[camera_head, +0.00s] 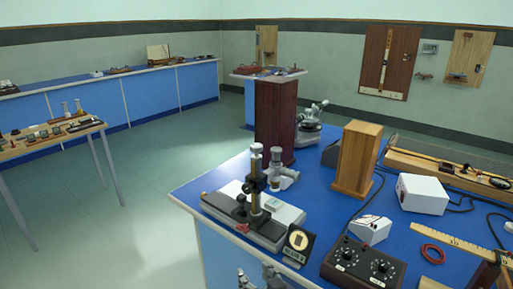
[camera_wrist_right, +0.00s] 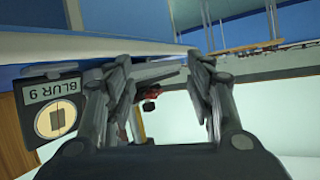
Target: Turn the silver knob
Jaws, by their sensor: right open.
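A travelling-microscope-like instrument (camera_head: 255,208) stands on the blue bench near its front left corner, with an upright brass and black column and a grey base. I cannot clearly pick out a silver knob on it at this size. My right gripper (camera_head: 257,272) is at the bottom of the head view, low and in front of the bench edge, below the instrument. In the wrist view the right gripper (camera_wrist_right: 160,70) has its fingers apart, with nothing seen held. A small red part (camera_wrist_right: 151,91) shows beyond and between the fingers. My left gripper is not in view.
A dark plaque (camera_head: 298,244) stands right of the instrument; in the wrist view the plaque (camera_wrist_right: 56,107) is left of the fingers. A black box with two dials (camera_head: 363,264), a white box (camera_head: 422,193) and a wooden block (camera_head: 357,158) crowd the bench.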

